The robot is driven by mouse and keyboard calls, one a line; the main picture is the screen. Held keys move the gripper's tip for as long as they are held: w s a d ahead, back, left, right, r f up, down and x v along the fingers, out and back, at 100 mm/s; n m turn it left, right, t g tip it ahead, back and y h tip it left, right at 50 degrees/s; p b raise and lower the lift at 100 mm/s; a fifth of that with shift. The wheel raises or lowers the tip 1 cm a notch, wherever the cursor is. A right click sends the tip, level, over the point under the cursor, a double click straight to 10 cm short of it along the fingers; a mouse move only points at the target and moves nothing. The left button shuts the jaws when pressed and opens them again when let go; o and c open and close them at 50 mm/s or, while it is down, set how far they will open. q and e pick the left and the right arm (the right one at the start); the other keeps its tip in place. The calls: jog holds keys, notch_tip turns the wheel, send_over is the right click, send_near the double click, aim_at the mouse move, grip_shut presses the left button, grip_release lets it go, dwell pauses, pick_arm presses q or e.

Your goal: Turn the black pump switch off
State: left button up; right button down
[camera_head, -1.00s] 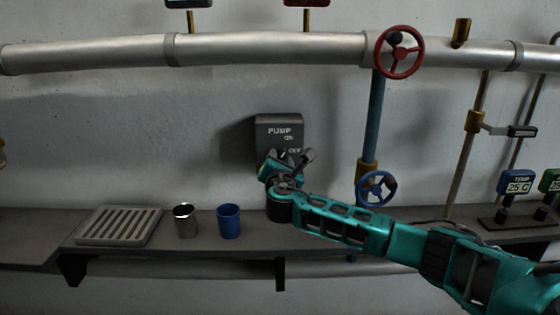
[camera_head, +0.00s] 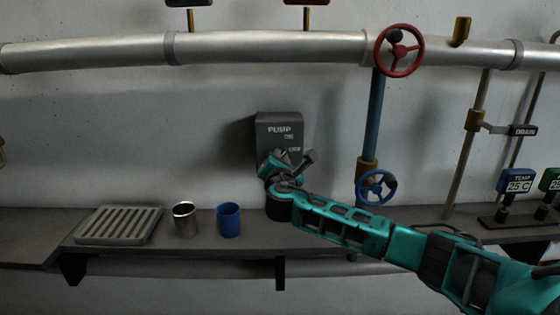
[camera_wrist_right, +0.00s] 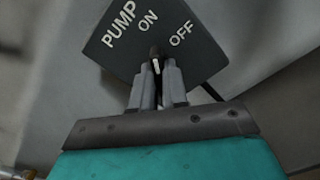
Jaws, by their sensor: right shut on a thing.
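The pump switch is a dark grey box (camera_head: 279,128) on the wall, lettered PUMP, above the shelf. In the right wrist view the box (camera_wrist_right: 187,62) fills the top middle, with ON and OFF on its face. My right gripper (camera_head: 290,158) is at the lower part of the box. In the wrist view the gripper (camera_wrist_right: 157,72) is shut on the small black knob (camera_wrist_right: 156,51), which has a white mark between the fingers. The knob lies upright in that picture, below the gap between ON and OFF. Its pointing end is unclear. My left gripper is not in view.
A metal cup (camera_head: 185,219), a blue cup (camera_head: 229,220) and a slatted tray (camera_head: 119,225) stand on the shelf left of my gripper. A blue valve wheel (camera_head: 376,187) is close on the right. A red wheel (camera_head: 399,50) is higher, on the pipe.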

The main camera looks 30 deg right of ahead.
jog(key=m+b, duration=0.2)
jog(key=m, duration=0.3)
jog(key=m+b, duration=0.2)
jog(key=m, duration=0.3)
jog(key=shift+d+r+m, duration=0.15)
jog(key=shift+r+m, duration=0.05)
jog(key=shift+m, duration=0.2)
jog(key=shift+r, duration=0.1)
dwell(0.3)
